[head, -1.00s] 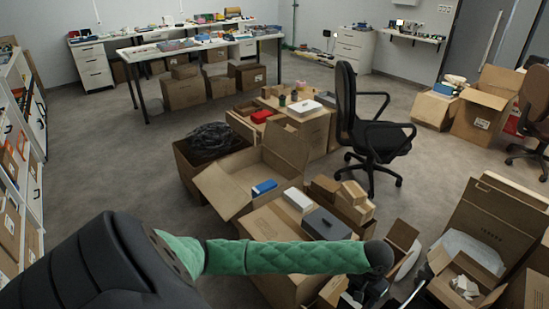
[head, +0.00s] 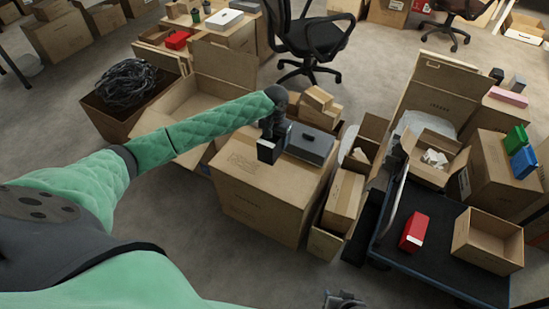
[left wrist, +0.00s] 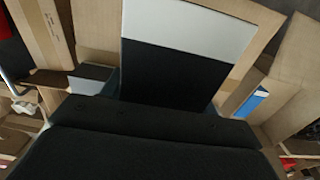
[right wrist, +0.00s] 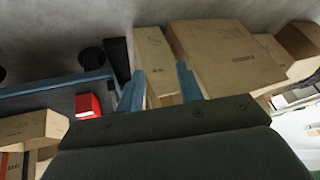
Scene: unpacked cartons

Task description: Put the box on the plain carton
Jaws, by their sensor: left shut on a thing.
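My left gripper (head: 272,138) is over the closed brown carton (head: 262,208) in the middle of the head view. It is shut on a black-and-white box (head: 268,152), which fills the middle of the left wrist view (left wrist: 185,60). I cannot tell whether this box touches the carton top. The carton's top has faint print, and I cannot tell if it is the plain one. My right gripper (head: 345,300) shows only at the bottom edge of the head view. In the right wrist view its fingers (right wrist: 162,88) are apart and nothing is between them.
A dark grey box (head: 312,145) lies on the same carton, beside the held box. Small cartons (head: 316,100) stand behind. An open carton (head: 205,85) is to the left. A trolley (head: 440,255) at right carries a red box (head: 414,233) and an open carton (head: 488,240).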

